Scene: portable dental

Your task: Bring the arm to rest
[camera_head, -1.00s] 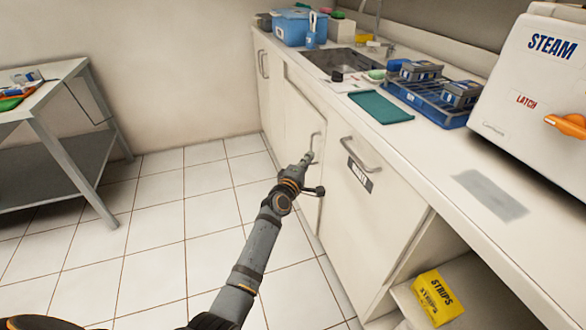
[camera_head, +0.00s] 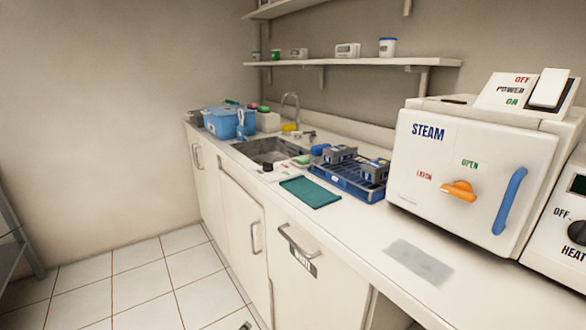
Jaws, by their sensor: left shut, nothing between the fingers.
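Only a small tip of my left gripper (camera_head: 245,325) shows, at the bottom edge in front of the white cabinets. It is shut and empty, on the floor side of the cabinet doors. The rest of my left arm is below the view. My right gripper is not in view.
The counter holds a steam sterilizer (camera_head: 472,165), a blue rack (camera_head: 345,186) with grey boxes, a teal mat (camera_head: 311,192), a sink (camera_head: 262,150) and a blue bin (camera_head: 229,122). Cabinet handles (camera_head: 296,244) stick out. A table leg (camera_head: 28,255) stands at left; the tiled floor (camera_head: 145,280) between is clear.

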